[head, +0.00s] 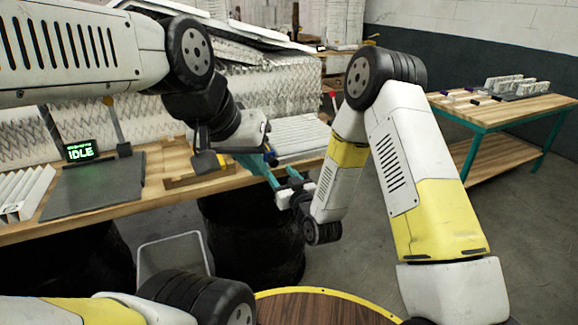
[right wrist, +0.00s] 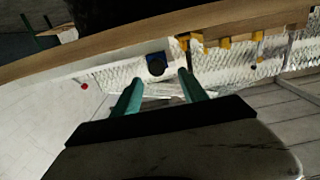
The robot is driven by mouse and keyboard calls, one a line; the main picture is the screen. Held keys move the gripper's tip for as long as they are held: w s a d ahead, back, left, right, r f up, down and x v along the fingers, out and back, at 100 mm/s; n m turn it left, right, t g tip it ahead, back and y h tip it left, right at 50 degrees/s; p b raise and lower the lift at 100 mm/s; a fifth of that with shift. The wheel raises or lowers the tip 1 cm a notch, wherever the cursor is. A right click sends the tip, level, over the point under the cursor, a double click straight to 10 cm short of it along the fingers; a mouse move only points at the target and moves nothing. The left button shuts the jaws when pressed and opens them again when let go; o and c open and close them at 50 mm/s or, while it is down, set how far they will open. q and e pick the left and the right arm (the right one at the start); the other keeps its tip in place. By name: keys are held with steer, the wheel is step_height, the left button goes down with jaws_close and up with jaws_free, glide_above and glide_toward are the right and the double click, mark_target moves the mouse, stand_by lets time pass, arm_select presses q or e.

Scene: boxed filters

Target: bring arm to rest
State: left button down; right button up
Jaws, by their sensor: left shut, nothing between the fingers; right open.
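My left arm comes in from the upper left of the head view and bends down over the workbench. Its gripper (head: 258,162) is small and partly hidden near the bench's front edge, close to my right gripper; it looks shut and empty. My right arm, white and yellow, folds down on the right. My right gripper (head: 279,180) points left toward the bench edge. In the right wrist view its two teal fingers (right wrist: 158,90) stand apart with nothing between them.
The wooden workbench (head: 110,215) holds a dark mat (head: 95,188), a small IDLE display (head: 80,150) and a wooden tray (head: 185,182). A dark bin (head: 255,240) stands below. A second table (head: 510,110) with small items is at the right. Open floor lies between.

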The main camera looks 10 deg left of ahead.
steer(key=d+r+m+g+h, duration=0.25)
steer(key=d+r+h, duration=0.25)
steer(key=d+r, duration=1.05)
steer(key=s+d+r+m+g+h, duration=0.1)
steer(key=s+d, duration=0.3)
steer(key=s, duration=0.5)
steer(key=s+d+r+m+g+h, duration=0.1)
steer(key=s+d+r+g, duration=0.1)
steer(key=s+d, duration=0.3)
steer(key=s+d+r+m+g, duration=0.1)
steer(key=s+d+g, duration=0.2)
steer(key=s, duration=0.9)
steer(key=shift+s+d+r+m+h, duration=0.35)
steer(key=shift+d+r+h, duration=0.05)
steer(key=shift+d, duration=0.6)
